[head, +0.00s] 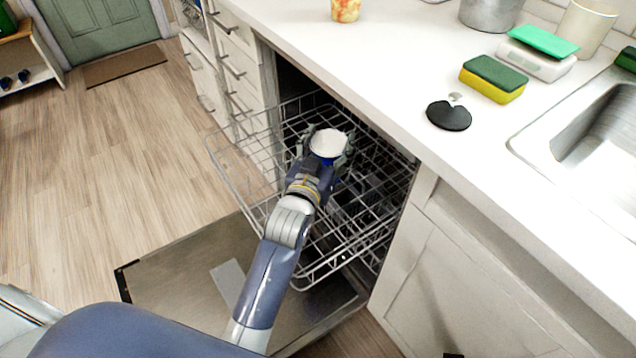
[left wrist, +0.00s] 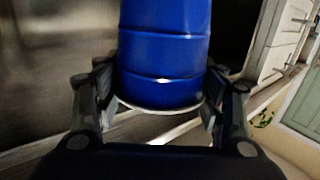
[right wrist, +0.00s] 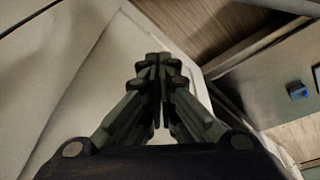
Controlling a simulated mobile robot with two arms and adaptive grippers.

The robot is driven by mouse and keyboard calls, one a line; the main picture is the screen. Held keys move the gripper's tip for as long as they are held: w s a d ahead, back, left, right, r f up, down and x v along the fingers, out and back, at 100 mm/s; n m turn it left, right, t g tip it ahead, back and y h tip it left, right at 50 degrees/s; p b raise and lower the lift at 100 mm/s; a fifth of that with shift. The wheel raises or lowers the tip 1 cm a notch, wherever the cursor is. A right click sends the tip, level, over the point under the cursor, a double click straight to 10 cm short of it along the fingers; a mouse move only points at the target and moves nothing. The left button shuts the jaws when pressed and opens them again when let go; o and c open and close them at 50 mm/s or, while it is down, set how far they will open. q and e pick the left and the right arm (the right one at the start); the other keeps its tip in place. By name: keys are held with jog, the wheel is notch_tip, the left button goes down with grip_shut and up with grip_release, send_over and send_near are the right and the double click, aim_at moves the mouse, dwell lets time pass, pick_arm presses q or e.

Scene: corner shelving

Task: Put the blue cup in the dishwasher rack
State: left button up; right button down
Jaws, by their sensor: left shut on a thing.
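The blue cup (left wrist: 165,55) fills the middle of the left wrist view, between both fingers. My left gripper (head: 326,150) is shut on it. In the head view the cup's white round end (head: 328,143) faces up, and only a little blue shows below. The cup is over the pulled-out upper dishwasher rack (head: 238,165); I cannot tell whether it touches the wires. My right gripper (right wrist: 160,65) has its fingers together with nothing between them, and it is not seen in the head view.
The dishwasher door (head: 180,285) lies open below the rack. To the right is the white counter (head: 400,65) with a sponge (head: 492,78), a black disc (head: 449,115) and a sink (head: 600,130). Drawers (head: 235,70) stand behind the rack.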

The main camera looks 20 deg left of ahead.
pick_arm(q)
jog(key=shift+w+f, duration=0.2)
jog(key=shift+f, duration=0.35)
notch_tip(320, 180, down, 5)
jog(key=shift+f+b, duration=0.2)
jog(key=shift+b, duration=0.85)
jog(key=shift+f+b, duration=0.6)
jog(key=shift+f, duration=1.35)
pick_arm(e)
jog(key=w+v, duration=0.1)
jog(key=v, duration=0.9)
jog(key=shift+d+r+t, duration=0.15)
jog(key=shift+r+t, duration=0.15)
jog(key=shift+r, duration=0.05)
pick_arm(q)
jog(key=shift+d, duration=0.1)
jog(key=shift+f, duration=0.15)
jog(key=o, duration=0.8)
pick_arm(e)
jog(key=shift+f, duration=0.1)
